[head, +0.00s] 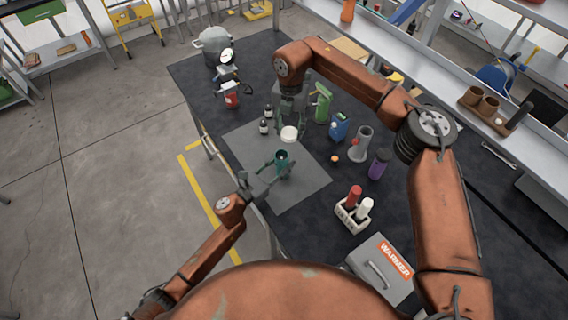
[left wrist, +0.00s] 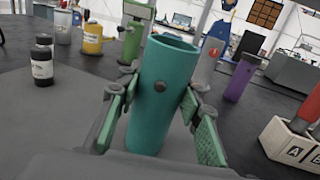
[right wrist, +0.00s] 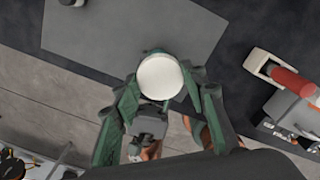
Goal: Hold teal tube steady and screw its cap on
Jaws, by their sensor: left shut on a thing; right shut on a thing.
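The teal tube (head: 281,157) stands upright and open at the top on the grey mat (head: 300,187). My left gripper (head: 270,172) is shut on the tube's sides. In the left wrist view the tube (left wrist: 161,95) sits between the two finger pads, its rim clear. My right gripper (head: 291,118) is shut on a round white cap (head: 289,133). It holds the cap above the tube, slightly toward the back, with a gap between them. In the right wrist view the cap (right wrist: 160,76) is between the fingertips and the tube's opening is not clearly visible.
Two small dark bottles (head: 265,122) stand left of the mat's back. A green device (head: 323,103), a blue container (head: 339,127), a grey cylinder (head: 361,143) and a purple bottle (head: 379,164) stand at right.

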